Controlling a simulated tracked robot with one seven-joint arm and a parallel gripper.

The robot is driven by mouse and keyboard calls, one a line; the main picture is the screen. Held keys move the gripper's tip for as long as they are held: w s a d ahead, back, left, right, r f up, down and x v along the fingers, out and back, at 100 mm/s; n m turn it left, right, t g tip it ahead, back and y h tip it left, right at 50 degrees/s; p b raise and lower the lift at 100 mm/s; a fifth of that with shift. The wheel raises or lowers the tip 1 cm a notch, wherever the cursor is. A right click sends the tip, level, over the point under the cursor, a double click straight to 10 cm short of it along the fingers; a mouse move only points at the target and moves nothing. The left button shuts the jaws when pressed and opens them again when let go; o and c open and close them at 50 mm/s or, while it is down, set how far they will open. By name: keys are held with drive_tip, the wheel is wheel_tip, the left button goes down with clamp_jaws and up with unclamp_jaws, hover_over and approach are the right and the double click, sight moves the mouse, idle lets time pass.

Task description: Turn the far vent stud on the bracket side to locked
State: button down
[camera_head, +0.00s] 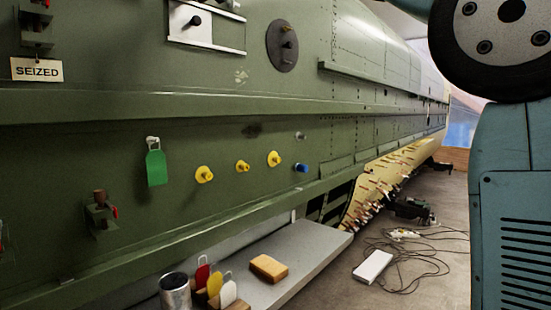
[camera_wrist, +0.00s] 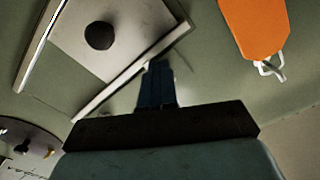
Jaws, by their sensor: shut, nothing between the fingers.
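A dark oval plate (camera_head: 282,46) on the green fuselage skin carries a small brass stud (camera_head: 284,29) and a darker stud below it. I cannot tell for certain which stud is the far vent stud, nor how it is turned. In the wrist view the edge of the dark plate (camera_wrist: 14,130) shows at lower left, with a brass stud (camera_wrist: 48,153) on it. My gripper (camera_wrist: 158,68) is shut and empty. Its fingers point at the skin beside a railed pale panel and are apart from the oval plate. The gripper is outside the head view.
A pale panel (camera_head: 181,28) with a black knob sits between rails. An orange tag (camera_wrist: 253,25) hangs at upper right in the wrist view. A SEIZED tag (camera_head: 37,70), a green tag (camera_head: 156,167), and several yellow studs are on the skin. A grey bench (camera_head: 300,246) stands below.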

drive_tip(key=shift+s, duration=0.1)
drive_tip(key=shift+s+f, duration=0.1)
drive_tip(key=shift+f, duration=0.2)
drive_tip(key=shift+v, duration=2.95)
drive_tip(key=s+d+f+m+g+h, duration=0.1)
drive_tip(key=s+d+f+h, duration=0.25)
drive_tip(key=d+f, duration=0.85)
drive_tip(key=s+d+f+m+g+h, duration=0.15)
drive_tip(key=d+f+h, duration=0.35)
drive_tip(key=d+f, duration=0.75)
drive_tip(key=s+d+f+g+h, duration=0.1)
drive_tip(key=s+d+f, duration=0.3)
drive_tip(key=f, duration=0.5)
drive_tip(key=s+d+f+m+g+h, duration=0.1)
drive_tip(key=s+d+f+h, duration=0.1)
drive_tip(key=s+d+f, duration=0.3)
drive_tip(key=s+d+f+g+h, duration=0.1)
drive_tip(key=s+d+f, duration=0.3)
drive_tip(key=s+f, duration=0.4)
wheel_tip(320, 180, down, 7)
drive_tip(key=shift+s+d+f+g+h, duration=0.1)
drive_tip(key=shift+s+d+g+h, duration=0.3)
drive_tip(key=shift+h, duration=0.15)
